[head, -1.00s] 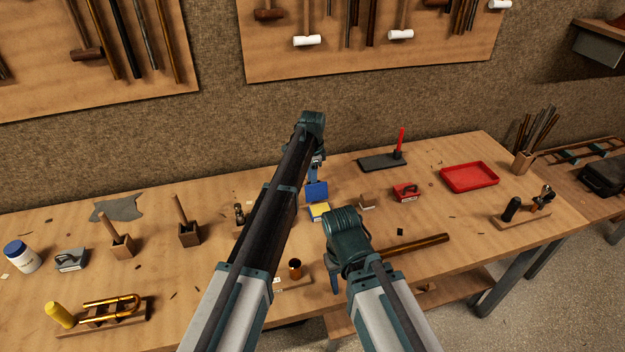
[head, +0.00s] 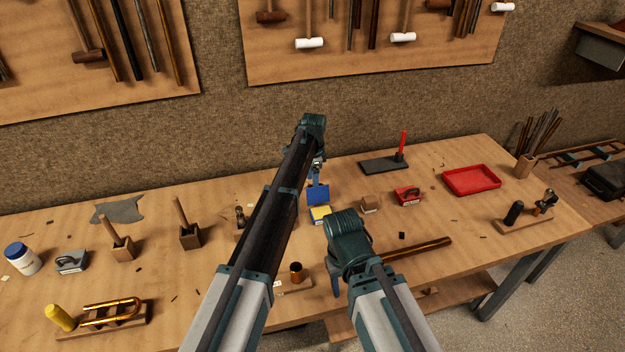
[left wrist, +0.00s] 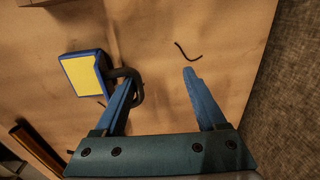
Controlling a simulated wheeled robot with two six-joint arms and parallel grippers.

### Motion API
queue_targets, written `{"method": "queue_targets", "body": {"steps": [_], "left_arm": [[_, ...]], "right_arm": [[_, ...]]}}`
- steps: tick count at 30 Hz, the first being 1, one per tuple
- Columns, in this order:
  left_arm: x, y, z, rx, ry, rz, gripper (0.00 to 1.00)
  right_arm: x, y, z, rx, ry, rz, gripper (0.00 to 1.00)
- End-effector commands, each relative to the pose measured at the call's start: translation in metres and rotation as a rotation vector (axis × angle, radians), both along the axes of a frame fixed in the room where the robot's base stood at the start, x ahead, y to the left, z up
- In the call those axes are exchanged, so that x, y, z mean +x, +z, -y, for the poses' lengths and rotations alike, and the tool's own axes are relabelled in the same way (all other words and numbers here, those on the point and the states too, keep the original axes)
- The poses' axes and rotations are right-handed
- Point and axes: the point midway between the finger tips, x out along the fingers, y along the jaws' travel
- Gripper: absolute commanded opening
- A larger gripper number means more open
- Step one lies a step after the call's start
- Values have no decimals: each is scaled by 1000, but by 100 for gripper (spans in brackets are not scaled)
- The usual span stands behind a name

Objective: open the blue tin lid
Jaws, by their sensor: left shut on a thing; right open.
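The blue tin (head: 320,214) stands on the bench with its yellow inside facing up; it also shows in the left wrist view (left wrist: 82,75). Its blue lid (head: 318,194) stands raised at the tin's back edge. My left gripper (head: 317,177) is behind and above the lid. In the left wrist view its fingers (left wrist: 159,84) look spread, with the left one at a dark loop handle (left wrist: 137,88) beside the tin. It is shut on the lid, though the grip itself is unclear. My right gripper (head: 337,287) is open and empty near the bench's front edge, pointing down.
A copper cup (head: 296,271) stands left of my right gripper. A wooden block (head: 370,204), a red box (head: 408,195) and a red tray (head: 471,180) are to the tin's right. A brass tube (head: 420,248) lies in front. My left arm hides bench left of the tin.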

Motion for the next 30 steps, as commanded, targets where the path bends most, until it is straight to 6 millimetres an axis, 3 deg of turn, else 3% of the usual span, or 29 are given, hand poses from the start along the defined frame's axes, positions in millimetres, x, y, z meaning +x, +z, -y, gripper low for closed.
{"method": "queue_targets", "body": {"steps": [8,14,30], "left_arm": [[5,3,-4,6,4,12,42],[4,17,-4,6,3,12,42],[-5,98,1,2,1,6,42]], "right_arm": [[0,3,0,0,0,0,50],[0,17,0,0,0,0,50],[0,98,0,0,0,0,50]]}}
